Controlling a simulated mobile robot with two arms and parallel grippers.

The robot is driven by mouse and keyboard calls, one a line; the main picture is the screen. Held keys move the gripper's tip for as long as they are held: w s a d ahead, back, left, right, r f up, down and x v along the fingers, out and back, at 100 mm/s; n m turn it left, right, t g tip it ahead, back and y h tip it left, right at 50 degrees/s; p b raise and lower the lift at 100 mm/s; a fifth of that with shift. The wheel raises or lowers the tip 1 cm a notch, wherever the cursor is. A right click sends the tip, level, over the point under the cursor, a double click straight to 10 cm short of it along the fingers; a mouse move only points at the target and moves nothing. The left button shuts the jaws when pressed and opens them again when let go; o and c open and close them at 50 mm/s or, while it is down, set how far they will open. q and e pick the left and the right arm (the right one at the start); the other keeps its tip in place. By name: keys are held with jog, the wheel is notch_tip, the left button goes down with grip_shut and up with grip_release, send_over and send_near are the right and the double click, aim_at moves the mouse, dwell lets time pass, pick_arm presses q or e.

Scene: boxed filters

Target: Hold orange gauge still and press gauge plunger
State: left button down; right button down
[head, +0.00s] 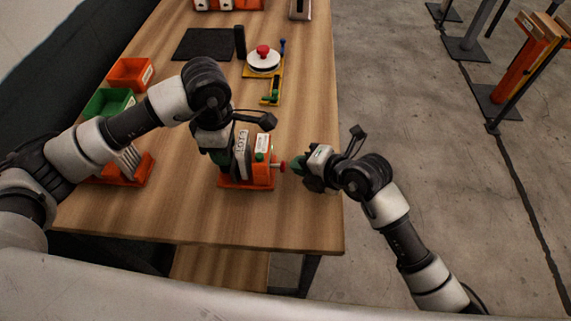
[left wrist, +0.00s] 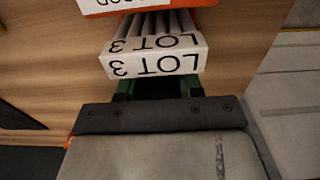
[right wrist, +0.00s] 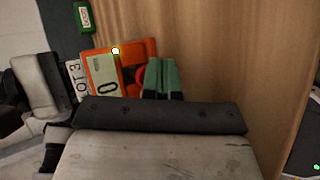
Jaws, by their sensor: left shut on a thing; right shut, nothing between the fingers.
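The orange gauge (head: 262,151) stands on an orange base near the table's front right; it also shows in the right wrist view (right wrist: 132,56), with a pale panel showing "0" and a small bright light. Its red plunger (head: 282,166) sticks out to the right. A white pleated filter marked LOT 3 (head: 241,146) sits against the gauge's left side and shows in the left wrist view (left wrist: 155,60). My left gripper (left wrist: 157,88) is shut on this filter. My right gripper (head: 295,165) is shut and empty, its green fingertips at the plunger's end; I cannot tell whether they touch.
An orange bin (head: 131,73) and a green bin (head: 108,102) stand at the left. A yellow fixture with a white disc and red knob (head: 263,58) and a black mat (head: 203,44) lie farther back. Bare table lies behind the gauge. The table's right edge is under my right arm.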

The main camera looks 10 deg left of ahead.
jog(key=shift+a, duration=0.9)
dwell(0.6)
pick_arm(q)
jog(key=shift+s+d, duration=0.1)
jog(key=shift+d, duration=0.15)
pick_arm(e)
jog(key=shift+s+a+r, duration=0.1)
jog(key=shift+s+a, duration=0.1)
jog(key=shift+a, duration=0.3)
jog(key=shift+d, duration=0.2)
pick_arm(q)
jog(key=shift+a, duration=0.2)
pick_arm(e)
jog(key=shift+w+d, duration=0.15)
jog(key=shift+d, duration=1.35)
jog(key=shift+d, duration=0.15)
jog(key=shift+w+d, duration=0.2)
jog(key=shift+d, duration=2.2)
pick_arm(q)
jog(key=c, duration=0.6)
grip_release()
jog(key=shift+c, duration=0.2)
